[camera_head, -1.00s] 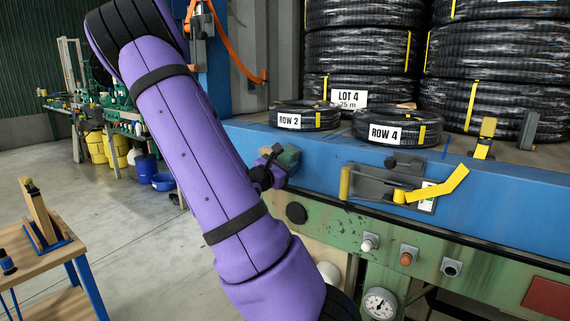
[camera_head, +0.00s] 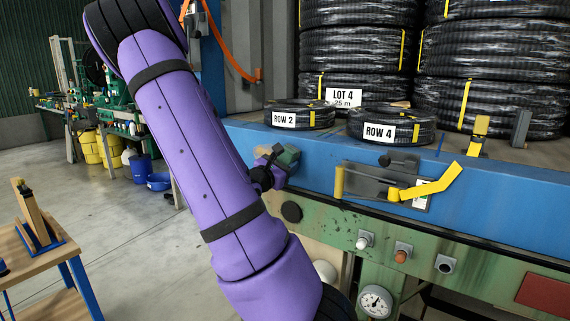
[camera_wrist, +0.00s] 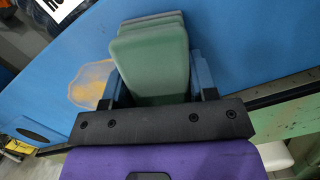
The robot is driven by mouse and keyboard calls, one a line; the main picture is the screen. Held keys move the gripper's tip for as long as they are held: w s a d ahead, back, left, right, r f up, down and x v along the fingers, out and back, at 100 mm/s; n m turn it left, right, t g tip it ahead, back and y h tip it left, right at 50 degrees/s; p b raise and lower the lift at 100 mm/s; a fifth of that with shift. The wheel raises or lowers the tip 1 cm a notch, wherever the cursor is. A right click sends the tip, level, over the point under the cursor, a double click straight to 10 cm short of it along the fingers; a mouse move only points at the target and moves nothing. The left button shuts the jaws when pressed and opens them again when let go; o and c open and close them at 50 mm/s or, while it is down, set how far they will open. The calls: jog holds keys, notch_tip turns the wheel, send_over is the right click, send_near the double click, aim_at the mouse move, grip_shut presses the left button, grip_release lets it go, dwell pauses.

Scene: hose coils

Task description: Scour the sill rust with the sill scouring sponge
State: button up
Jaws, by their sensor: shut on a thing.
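The green sill scouring sponge (camera_wrist: 150,60) with a grey layer at its far end is between the fingers of my gripper (camera_wrist: 155,90), which is shut on it. In the head view, the sponge (camera_head: 288,157) and my gripper (camera_head: 268,168) are close to the blue sill (camera_head: 320,165), partly hidden by my arm. The sill rust (camera_wrist: 90,84) is an orange patch with a pale surround on the blue surface, left of the sponge in the wrist view. I cannot tell whether the sponge touches the sill.
Coils labelled ROW 2 (camera_head: 300,115) and ROW 4 (camera_head: 390,128) lie on the deck behind the sill. A yellow-handled latch (camera_head: 425,188) sticks out to the right. Knobs and a gauge (camera_head: 375,301) sit below. A wooden cart (camera_head: 45,262) stands left on open floor.

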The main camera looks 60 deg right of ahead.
aim_at(250, 149)
jog(key=shift+w+d, duration=0.15)
jog(key=shift+w, duration=1.25)
jog(key=shift+w+d, duration=0.15)
jog(key=shift+w, duration=1.25)
jog(key=shift+w+d, duration=0.15)
jog(key=shift+w, duration=1.25)
jog(key=shift+w+d, duration=0.15)
jog(key=shift+w, duration=1.2)
jog(key=shift+w, duration=0.1)
jog(key=shift+w+d, duration=0.15)
jog(key=shift+w, duration=1.15)
jog(key=shift+w+d, duration=0.15)
jog(key=shift+w, duration=1.15)
jog(key=s+r+v, duration=0.1)
jog(key=v, duration=0.5)
jog(key=shift+w+a, duration=0.45)
jog(key=shift+a, duration=0.1)
